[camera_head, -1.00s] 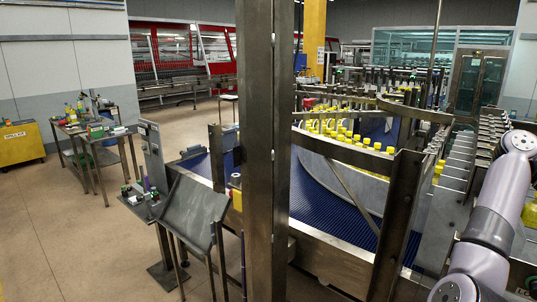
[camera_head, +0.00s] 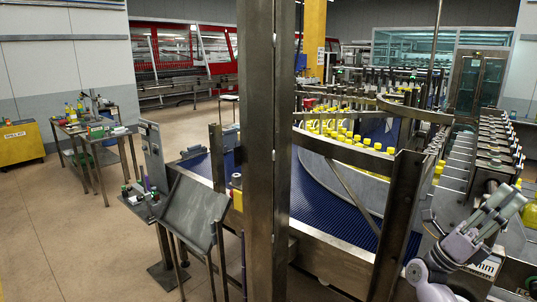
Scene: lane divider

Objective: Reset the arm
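My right arm comes in at the lower right corner, and its grey and dark gripper (camera_head: 508,200) points up and to the right. It appears in front of the conveyor machinery at the right edge. The fingers are small and seen at an angle, so I cannot tell whether they are open or shut. No held object can be made out. My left arm and gripper are not in view.
A tall steel post (camera_head: 266,150) stands close in front. Behind it a blue conveyor (camera_head: 335,212) has yellow-capped bottles (camera_head: 350,138). A tilted grey panel (camera_head: 192,208) stands left of the post. The floor at left (camera_head: 50,240) is clear.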

